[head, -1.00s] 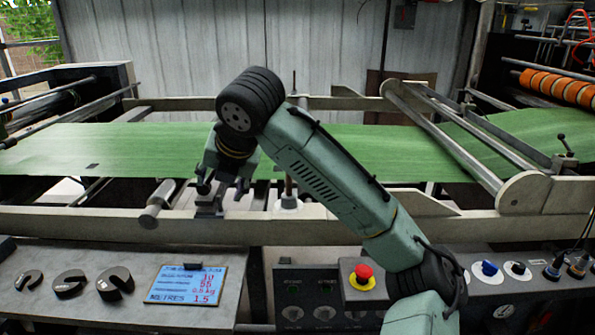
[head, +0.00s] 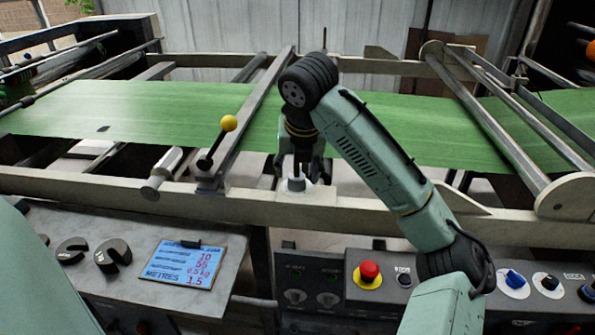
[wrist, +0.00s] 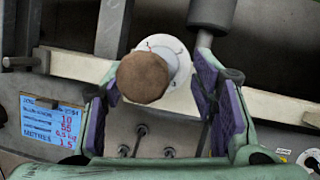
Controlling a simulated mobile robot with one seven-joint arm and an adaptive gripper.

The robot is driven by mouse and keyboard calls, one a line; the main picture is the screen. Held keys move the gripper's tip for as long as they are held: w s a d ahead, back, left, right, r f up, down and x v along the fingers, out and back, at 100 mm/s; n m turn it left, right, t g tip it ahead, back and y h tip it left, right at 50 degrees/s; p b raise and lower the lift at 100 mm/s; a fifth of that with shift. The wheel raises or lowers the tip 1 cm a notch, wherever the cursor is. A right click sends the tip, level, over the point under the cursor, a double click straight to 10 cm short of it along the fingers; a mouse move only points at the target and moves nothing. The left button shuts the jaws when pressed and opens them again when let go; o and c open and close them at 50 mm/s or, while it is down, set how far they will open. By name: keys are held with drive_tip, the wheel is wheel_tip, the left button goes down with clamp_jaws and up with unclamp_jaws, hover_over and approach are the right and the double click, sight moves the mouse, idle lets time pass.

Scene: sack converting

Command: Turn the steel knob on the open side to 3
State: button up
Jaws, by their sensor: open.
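A white round dial (head: 296,186) sits on the pale front rail in the head view, with a small grey part standing on it. I cannot tell where the knob points. My gripper (head: 300,168) is above the dial; in the wrist view its open, purple-padded fingers (wrist: 160,95) lie either side of the post, which is nearer the left finger. No contact is clear.
A lever with a yellow ball (head: 228,123) leans on the rail left of my gripper. The green web (head: 160,112) runs behind. A blue readout card (head: 179,264) lies front left; a red stop button (head: 369,271) is on the panel front right.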

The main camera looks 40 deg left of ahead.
drive_tip(key=shift+x, duration=1.2)
drive_tip(key=shift+c, duration=0.5)
drive_tip(key=c, duration=1)
drive_tip(key=shift+c, duration=0.2)
